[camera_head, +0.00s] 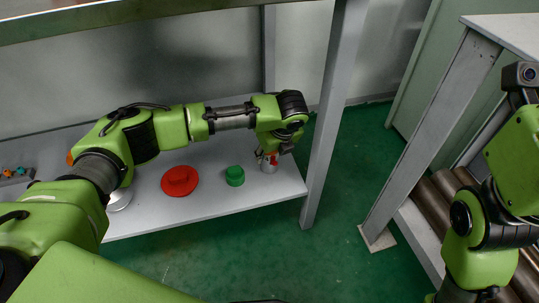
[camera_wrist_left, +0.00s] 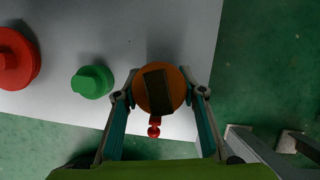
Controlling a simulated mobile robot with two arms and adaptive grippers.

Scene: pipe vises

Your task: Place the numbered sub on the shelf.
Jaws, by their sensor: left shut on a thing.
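The numbered sub appears to be the round orange-topped piece (camera_wrist_left: 176,90) with a dark rectangular patch and a small red knob; no number is readable. My left gripper (camera_head: 268,156) is shut on it, its fingers on either side in the left wrist view (camera_wrist_left: 161,100). In the head view its grey lower body (camera_head: 269,168) shows under the fingers, at the right end of the grey shelf (camera_head: 240,201). I cannot tell whether it touches the shelf. My right gripper is out of view; only its arm shows at the right.
A green round piece (camera_head: 235,176) and a red flanged disc (camera_head: 180,181) stand on the shelf left of the gripper. A grey post (camera_head: 331,110) rises at the shelf's right end. A rack with brown pipes (camera_head: 455,190) stands at the right. Green floor lies between.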

